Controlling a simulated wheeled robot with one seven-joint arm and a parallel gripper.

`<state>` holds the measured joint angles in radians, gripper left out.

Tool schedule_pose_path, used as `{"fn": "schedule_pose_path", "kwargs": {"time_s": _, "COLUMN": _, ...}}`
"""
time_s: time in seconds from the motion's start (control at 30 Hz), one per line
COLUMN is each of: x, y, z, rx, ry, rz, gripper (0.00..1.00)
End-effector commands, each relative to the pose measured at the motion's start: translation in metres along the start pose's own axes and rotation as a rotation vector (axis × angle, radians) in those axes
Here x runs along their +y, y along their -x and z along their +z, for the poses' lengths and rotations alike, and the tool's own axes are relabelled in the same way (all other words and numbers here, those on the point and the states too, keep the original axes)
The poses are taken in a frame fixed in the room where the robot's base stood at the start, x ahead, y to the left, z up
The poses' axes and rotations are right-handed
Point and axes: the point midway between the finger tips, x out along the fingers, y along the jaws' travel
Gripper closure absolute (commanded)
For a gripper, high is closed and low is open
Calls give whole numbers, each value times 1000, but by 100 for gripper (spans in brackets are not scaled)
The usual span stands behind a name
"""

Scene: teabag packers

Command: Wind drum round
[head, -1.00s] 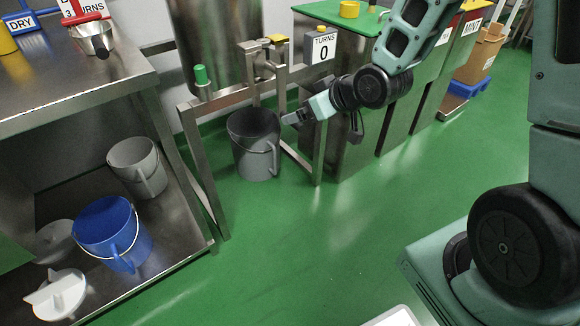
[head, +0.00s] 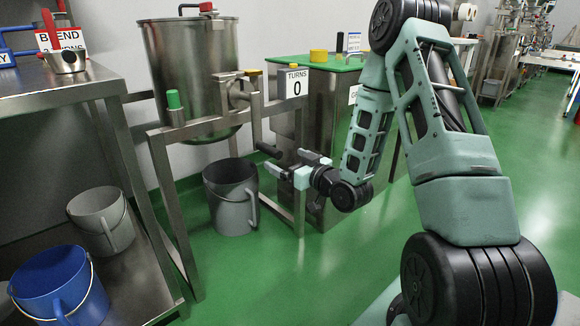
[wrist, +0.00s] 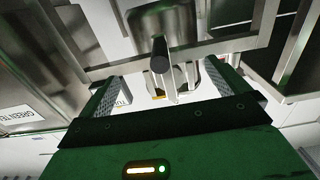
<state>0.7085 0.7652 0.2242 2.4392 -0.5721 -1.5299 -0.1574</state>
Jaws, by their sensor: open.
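The steel drum (head: 190,75) hangs in a metal stand at the left of the head view. Its crank arm (head: 255,122) points down and ends in a black grip (head: 268,150). The counter sign (head: 297,83) above reads "TURNS 0". My gripper (head: 284,161) is open, just below and to the right of the grip in the head view. In the wrist view the black grip (wrist: 160,56) shows beyond my gripper (wrist: 165,85), roughly midway between the open fingers. I see no contact.
A grey bucket (head: 230,205) stands on the floor under the drum. A steel cabinet (head: 333,120) stands right of the drum. A shelf at left holds a blue bucket (head: 62,290) and another grey bucket (head: 101,215).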

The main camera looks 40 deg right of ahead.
Motion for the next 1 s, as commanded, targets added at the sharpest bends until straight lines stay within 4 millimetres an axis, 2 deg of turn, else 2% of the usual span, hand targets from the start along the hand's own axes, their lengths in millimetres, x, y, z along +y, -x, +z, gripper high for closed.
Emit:
{"fn": "schedule_pose_path", "kwargs": {"time_s": 0.6, "x": 0, "y": -71, "z": 0, "rx": 0, "ry": 0, "rz": 0, "gripper": 0}}
{"fn": "schedule_pose_path", "kwargs": {"time_s": 0.77, "x": 0, "y": -72, "z": 0, "rx": -1, "ry": 0, "rz": 0, "gripper": 0}}
{"fn": "schedule_pose_path", "kwargs": {"time_s": 1.0, "x": -1, "y": -82, "z": 0, "rx": -1, "ry": 1, "rz": -2, "gripper": 0}}
